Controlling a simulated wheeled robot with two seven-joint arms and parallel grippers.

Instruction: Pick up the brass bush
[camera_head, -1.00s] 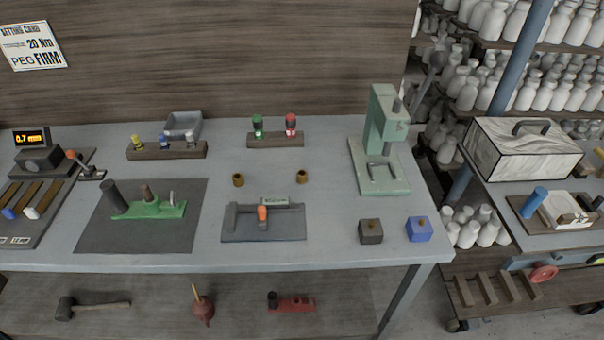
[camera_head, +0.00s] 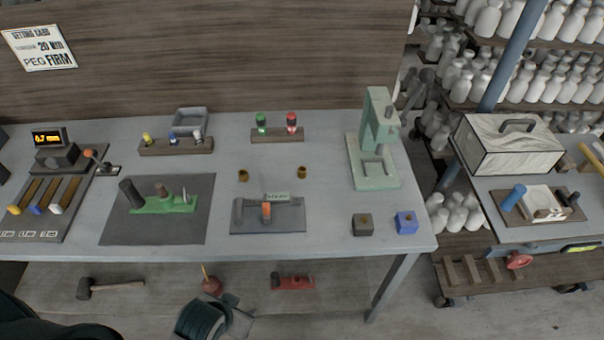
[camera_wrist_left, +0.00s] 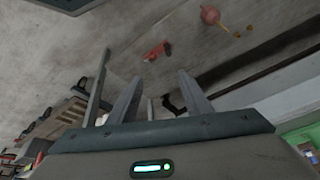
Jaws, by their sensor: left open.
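Two small brass bushes stand on the grey bench in the head view, one left (camera_head: 243,175) and one right (camera_head: 302,172), behind a grey fixture (camera_head: 268,216) with an orange part. I cannot tell which one the task means. My left gripper (camera_head: 238,318) is at the bottom of the head view, in front of the bench and well away from both bushes. In the left wrist view its fingers (camera_wrist_left: 142,98) are spread apart with nothing between them. My right gripper is not in view.
A green press (camera_head: 376,150) stands at the bench's right, with a dark block (camera_head: 362,225) and a blue block (camera_head: 405,223) before it. A mat (camera_head: 120,225) with a green fixture lies left. Racks of pegs (camera_head: 175,148) stand behind. The bench's front edge lies between gripper and bushes.

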